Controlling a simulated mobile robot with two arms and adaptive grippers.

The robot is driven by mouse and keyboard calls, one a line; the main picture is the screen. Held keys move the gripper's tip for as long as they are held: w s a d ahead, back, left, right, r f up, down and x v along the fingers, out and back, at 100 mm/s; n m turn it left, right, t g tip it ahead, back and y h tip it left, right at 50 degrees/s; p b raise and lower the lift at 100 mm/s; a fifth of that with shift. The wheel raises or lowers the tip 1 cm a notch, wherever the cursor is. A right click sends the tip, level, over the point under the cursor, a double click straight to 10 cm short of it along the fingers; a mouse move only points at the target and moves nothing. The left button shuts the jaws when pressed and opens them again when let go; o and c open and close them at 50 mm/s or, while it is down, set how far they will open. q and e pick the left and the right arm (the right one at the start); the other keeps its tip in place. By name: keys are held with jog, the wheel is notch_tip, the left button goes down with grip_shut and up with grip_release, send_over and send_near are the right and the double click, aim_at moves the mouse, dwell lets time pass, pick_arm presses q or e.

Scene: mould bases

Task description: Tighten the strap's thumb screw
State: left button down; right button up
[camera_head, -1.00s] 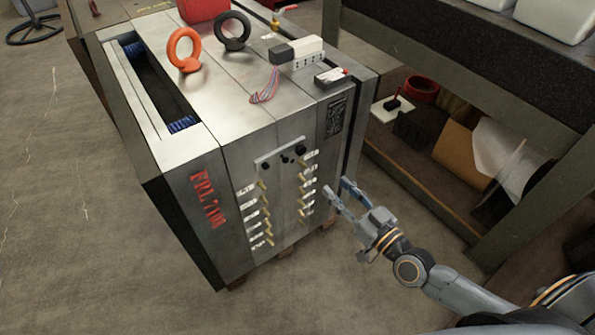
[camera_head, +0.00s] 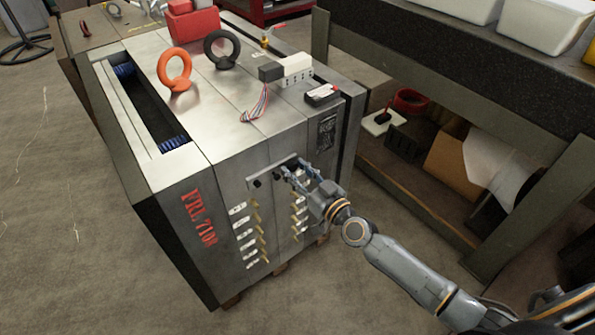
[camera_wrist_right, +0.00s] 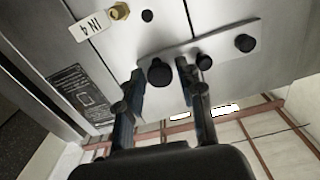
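The strap (camera_head: 265,183) is a flat metal bar on the upper front face of the mould base (camera_head: 229,170). Black knobs sit along it; one shows near its left end (camera_head: 257,183). In the right wrist view the strap (camera_wrist_right: 222,42) carries a large round black knob (camera_wrist_right: 160,72), a smaller one (camera_wrist_right: 204,62) and another at its far end (camera_wrist_right: 245,43). My right gripper (camera_head: 289,174) is at the strap's right part and hides some of it. In the wrist view its fingers (camera_wrist_right: 159,78) are open, one on each side of the large knob, with visible gaps. My left gripper is not in view.
Brass fittings with white tags (camera_head: 238,208) stick out in two columns below the strap. Eyebolts (camera_head: 175,68), a connector block (camera_head: 286,69) and a small black box (camera_head: 322,94) stand on top. A shelf bench (camera_head: 455,90) is close on the right.

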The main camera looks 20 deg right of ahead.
grip_shut()
jog(key=shift+m, duration=0.3)
